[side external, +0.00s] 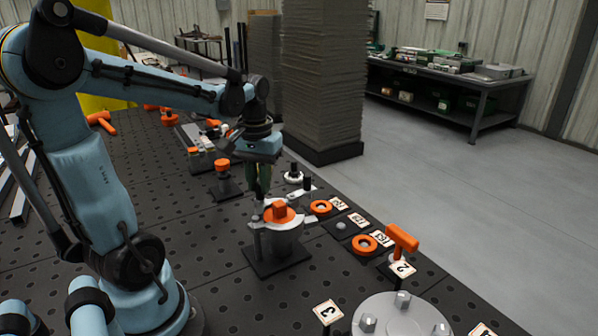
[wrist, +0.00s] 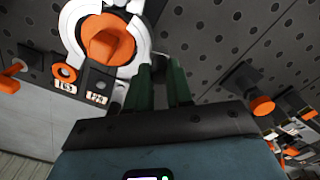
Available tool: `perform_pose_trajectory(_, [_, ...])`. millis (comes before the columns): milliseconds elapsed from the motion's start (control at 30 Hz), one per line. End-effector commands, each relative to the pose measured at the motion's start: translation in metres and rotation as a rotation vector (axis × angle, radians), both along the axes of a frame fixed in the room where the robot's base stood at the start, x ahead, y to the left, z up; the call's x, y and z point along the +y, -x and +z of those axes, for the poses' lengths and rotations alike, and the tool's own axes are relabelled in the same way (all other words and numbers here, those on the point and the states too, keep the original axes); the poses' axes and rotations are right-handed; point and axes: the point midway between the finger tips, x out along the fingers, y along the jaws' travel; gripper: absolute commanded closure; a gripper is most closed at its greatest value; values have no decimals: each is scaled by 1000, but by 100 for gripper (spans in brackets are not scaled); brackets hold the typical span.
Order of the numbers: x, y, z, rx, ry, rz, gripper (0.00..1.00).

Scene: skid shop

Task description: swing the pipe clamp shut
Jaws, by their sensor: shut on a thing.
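The pipe clamp (side external: 268,219) is a pale metal ring around the top of a grey upright pipe (side external: 284,243) with an orange plug (side external: 280,211) in its middle. It stands on a black square base plate (side external: 262,265). In the wrist view the clamp (wrist: 68,25) shows as a whitish ring around the orange plug (wrist: 108,40). My gripper (side external: 260,196) points down at the clamp's far left side, its green fingers close together. In the wrist view my gripper (wrist: 162,68) is at the ring's edge, shut on part of the clamp. The fingers hide the gripped part and the exact contact.
Orange rings (side external: 365,245) and number cards lie to the right. An orange T-handle (side external: 402,238) stands near the table's right edge. A flanged disc with bolts (side external: 400,318) is in front. An orange-topped post (side external: 222,168) stands behind left. The perforated table (side external: 200,232) is clear left of the clamp.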

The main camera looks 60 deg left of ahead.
Motion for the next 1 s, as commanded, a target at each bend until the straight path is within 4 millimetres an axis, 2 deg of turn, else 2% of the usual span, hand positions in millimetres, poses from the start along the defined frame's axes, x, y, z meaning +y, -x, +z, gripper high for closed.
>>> perform_pose_trajectory(167, [-6,-7,0,-1,3,-2,96])
perform_pose_trajectory(667, [-9,-11,0,0,4,-2,96])
perform_pose_trajectory(700, [-9,-11,0,0,4,-2,76])
perform_pose_trajectory(800, [-9,-11,0,0,4,-1,61])
perform_pose_trajectory(900, [-9,-11,0,0,3,-1,49])
perform_pose_trajectory(1000, [-9,-11,0,-1,2,0,49])
